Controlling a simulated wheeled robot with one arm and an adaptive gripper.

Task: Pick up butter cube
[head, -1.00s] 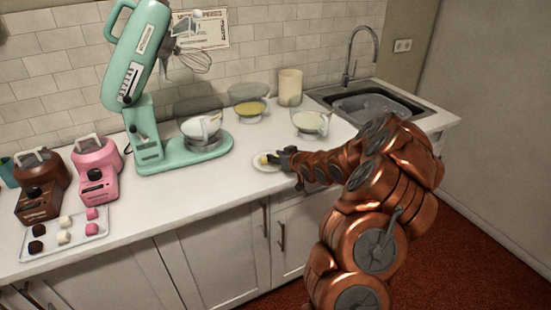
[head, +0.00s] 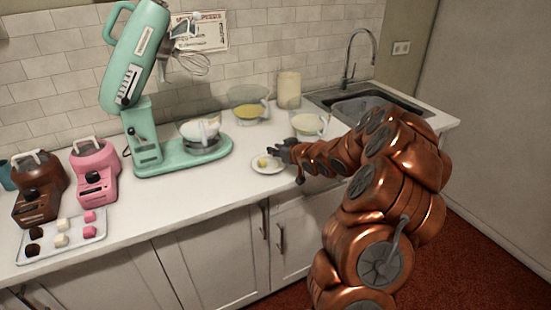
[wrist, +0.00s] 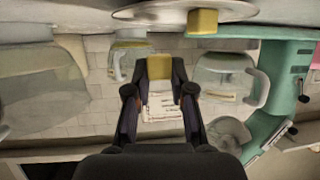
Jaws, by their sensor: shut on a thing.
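My gripper (wrist: 160,80) is shut on a yellow butter cube (wrist: 159,67), held between its fingertips in the wrist view. A second butter cube (wrist: 202,22) sits on the plate (wrist: 150,12), apart from the gripper. In the head view the small white plate (head: 268,170) lies near the counter's front edge, with that yellow cube (head: 262,162) on it. My gripper (head: 280,151) is just above the plate's far side there. The held cube is not clear in the head view.
A teal stand mixer (head: 146,150) with its head raised stands left of the plate. Behind are a bowl of yellow mix (head: 248,106), a bowl of pale mix (head: 309,127), a beige canister (head: 289,89) and the sink (head: 366,104). A tray of cubes (head: 75,248) lies far left.

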